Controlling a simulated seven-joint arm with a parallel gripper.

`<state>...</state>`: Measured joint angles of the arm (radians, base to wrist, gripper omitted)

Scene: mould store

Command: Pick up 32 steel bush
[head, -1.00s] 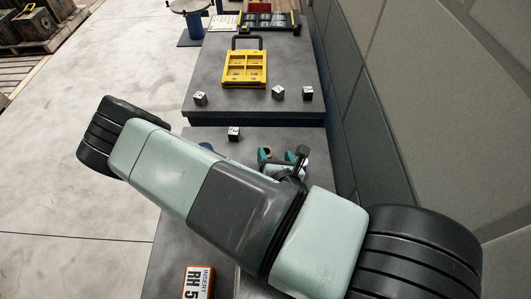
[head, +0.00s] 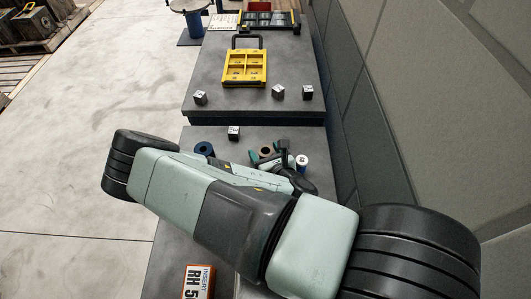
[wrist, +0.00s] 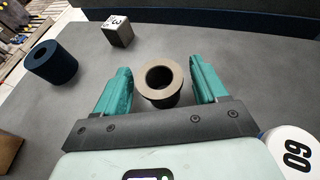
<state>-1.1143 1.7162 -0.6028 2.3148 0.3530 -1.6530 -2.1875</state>
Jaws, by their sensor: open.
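A grey-brown ring-shaped bush (wrist: 160,80) stands upright on the dark bench, its round bore facing up. It also shows in the head view (head: 266,150). My gripper (wrist: 161,84) is open, with one teal jaw on each side of the bush and visible gaps between. No number can be read on the bush, so I cannot tell if it is the 32 steel one. A dark blue ring (wrist: 51,62) stands apart to the left; it also shows in the head view (head: 204,148).
A white cylinder (wrist: 290,153) with black digits stands close to the right jaw. A grey marked cube (wrist: 118,31) is beyond the left jaw. A yellow tray (head: 229,83) and several cubes are on the farther bench. A wall rises at right.

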